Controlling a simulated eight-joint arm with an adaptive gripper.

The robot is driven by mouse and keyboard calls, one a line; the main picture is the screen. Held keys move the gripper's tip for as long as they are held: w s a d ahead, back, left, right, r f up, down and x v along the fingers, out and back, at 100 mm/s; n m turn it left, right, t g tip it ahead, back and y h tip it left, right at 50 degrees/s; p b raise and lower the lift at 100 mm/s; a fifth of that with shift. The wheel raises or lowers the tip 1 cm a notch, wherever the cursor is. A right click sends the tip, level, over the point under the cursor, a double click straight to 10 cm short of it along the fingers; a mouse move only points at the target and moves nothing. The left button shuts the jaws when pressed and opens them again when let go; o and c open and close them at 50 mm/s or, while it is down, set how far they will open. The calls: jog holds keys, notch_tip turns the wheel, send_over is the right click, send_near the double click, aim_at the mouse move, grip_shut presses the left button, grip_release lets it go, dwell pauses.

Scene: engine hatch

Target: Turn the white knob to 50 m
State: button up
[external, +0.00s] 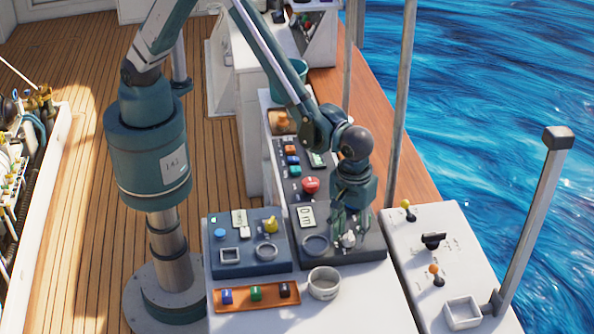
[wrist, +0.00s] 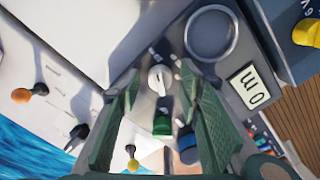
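The white knob (external: 348,240) sits at the front right of a dark grey control panel, below my gripper (external: 351,222). In the wrist view the white knob (wrist: 158,80) lies between the fingertips of my gripper (wrist: 159,76). The two green fingers are apart, one on each side of the knob. Gaps show between fingers and knob; I cannot tell the exact height above the panel. A small display (external: 307,216) on the same panel reads 0 m. It also shows, turned, in the wrist view (wrist: 248,87).
A round ring (external: 315,245) is left of the knob. A blue-grey panel (external: 230,258) with a yellow knob (external: 271,224) stands further left. A white box with levers (external: 433,241) is to the right. A white cup (external: 324,283) and an orange tray (external: 277,306) are in front.

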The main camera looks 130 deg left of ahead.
jog(key=shift+f, duration=0.1)
jog(key=c, duration=0.9)
